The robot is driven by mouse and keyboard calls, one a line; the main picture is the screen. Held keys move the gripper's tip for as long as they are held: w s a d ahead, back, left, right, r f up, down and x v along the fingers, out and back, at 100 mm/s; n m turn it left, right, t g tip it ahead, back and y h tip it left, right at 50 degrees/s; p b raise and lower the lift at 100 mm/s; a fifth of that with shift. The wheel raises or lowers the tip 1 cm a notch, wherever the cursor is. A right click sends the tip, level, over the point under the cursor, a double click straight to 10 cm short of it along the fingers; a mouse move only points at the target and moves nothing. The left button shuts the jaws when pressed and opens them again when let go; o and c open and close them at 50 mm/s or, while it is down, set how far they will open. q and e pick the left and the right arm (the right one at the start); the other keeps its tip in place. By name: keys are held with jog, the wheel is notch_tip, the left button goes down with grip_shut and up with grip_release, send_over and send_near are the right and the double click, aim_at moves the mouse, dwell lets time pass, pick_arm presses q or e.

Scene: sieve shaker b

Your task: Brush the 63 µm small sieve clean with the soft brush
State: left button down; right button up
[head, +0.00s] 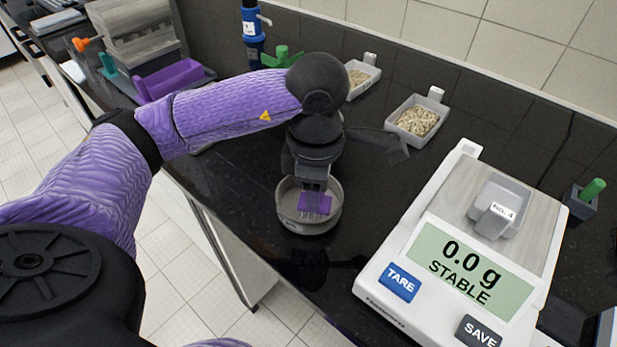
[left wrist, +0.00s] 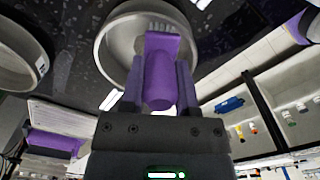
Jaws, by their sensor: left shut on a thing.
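The small sieve (head: 309,228) is a round grey metal ring on the black bench, left of the balance; I cannot read its mesh size. It also shows in the left wrist view (left wrist: 107,52). My left gripper (head: 313,187) points down over the sieve and is shut on a purple brush (head: 316,204). In the left wrist view the purple handle (left wrist: 160,80) sits between the fingers, with pale bristles (left wrist: 162,28) within the sieve's rim. I cannot tell whether the bristles touch the mesh. My right gripper is not in view.
A balance (head: 447,262) reading 0.0 g stands on the right, bearing a grey tray marked No. 4 (head: 500,205). Two grain trays (head: 418,121) stand behind. A green-handled tool (head: 592,190) stands far right. Another round pan (left wrist: 18,62) shows in the left wrist view.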

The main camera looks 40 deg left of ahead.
pick_arm(q)
jog(key=shift+s+f, duration=0.1)
jog(key=shift+f, duration=0.15)
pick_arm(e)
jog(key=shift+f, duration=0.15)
pick_arm(q)
jog(key=shift+r, duration=0.2)
notch_tip(320, 180, up, 4)
jog(key=p, duration=0.3)
jog(key=shift+d+r+p, duration=0.1)
jog(key=shift+r+p, duration=0.1)
jog(key=shift+p, duration=0.15)
notch_tip(320, 180, up, 5)
jog(key=p, duration=0.3)
jog(key=shift+p, duration=0.35)
jog(key=shift+f, duration=0.15)
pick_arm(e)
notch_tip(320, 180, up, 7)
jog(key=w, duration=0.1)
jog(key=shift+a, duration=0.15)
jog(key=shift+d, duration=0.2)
